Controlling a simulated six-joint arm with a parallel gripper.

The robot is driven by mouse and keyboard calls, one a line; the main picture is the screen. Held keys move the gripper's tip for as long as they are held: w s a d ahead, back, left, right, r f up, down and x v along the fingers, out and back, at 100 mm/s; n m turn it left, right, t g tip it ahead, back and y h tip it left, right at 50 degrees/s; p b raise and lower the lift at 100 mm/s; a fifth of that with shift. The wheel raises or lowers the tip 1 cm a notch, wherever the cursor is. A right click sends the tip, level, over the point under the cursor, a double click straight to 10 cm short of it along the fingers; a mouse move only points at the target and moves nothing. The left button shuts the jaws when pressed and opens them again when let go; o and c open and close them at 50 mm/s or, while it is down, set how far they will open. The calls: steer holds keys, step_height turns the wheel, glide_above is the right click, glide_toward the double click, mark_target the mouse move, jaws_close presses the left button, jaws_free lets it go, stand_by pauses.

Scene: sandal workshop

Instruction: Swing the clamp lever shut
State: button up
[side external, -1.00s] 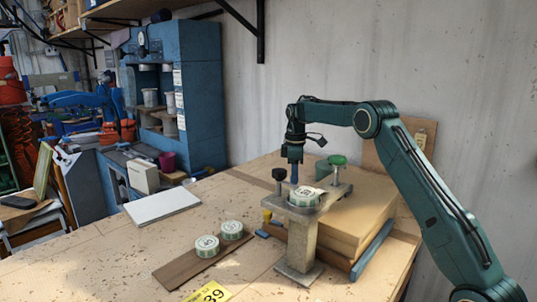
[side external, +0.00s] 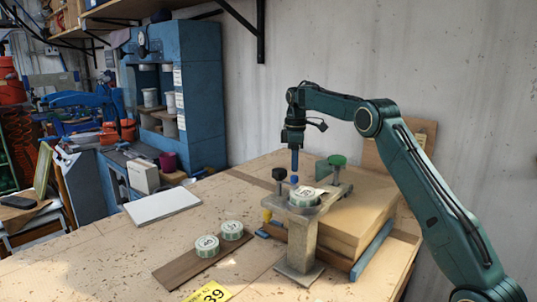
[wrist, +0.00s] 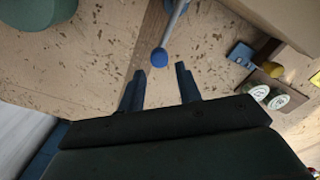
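The clamp lever (wrist: 175,18) is a thin grey rod ending in a blue ball knob (wrist: 159,58) in the wrist view. The blue knob also shows in the side view (side external: 294,180), just below my gripper's tip. My gripper (wrist: 160,68) is open and empty, its two dark fingers apart, with the knob ahead of the gap between the fingertips. In the side view my gripper (side external: 296,170) points down above the metal stand (side external: 303,235). Most of the lever rod and its pivot are hidden there, so I cannot tell its angle.
Two more tins (side external: 207,246) lie on a brown board (side external: 176,272). Stacked brown boards (side external: 350,225) fill the right.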

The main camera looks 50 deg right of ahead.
step_height(320, 180, up, 9)
stand_by(0.9)
stand_by(0.4)
steer(key=shift+a+r, duration=0.1)
steer(key=shift+r, duration=0.05)
steer(key=s+a+r+m+t, duration=0.2)
steer(key=s+a+r, duration=0.3)
steer(key=s+a, duration=0.25)
steer(key=s+a+r+m+t, duration=0.1)
steer(key=s+a+r+m, duration=0.1)
steer(key=s+a+r, duration=0.55)
steer(key=s+a+f+m+t, duration=0.1)
steer(key=s+a+f, duration=0.4)
steer(key=s+f, duration=0.3)
steer(key=s+a+f+m+t, duration=0.1)
steer(key=s+a+f, duration=0.3)
steer(key=s+f, duration=0.4)
steer(key=s+m, duration=0.1)
steer(key=s, duration=0.4)
steer(key=shift+s+a+f+t, duration=0.3)
steer(key=shift+s+a+f, duration=0.05)
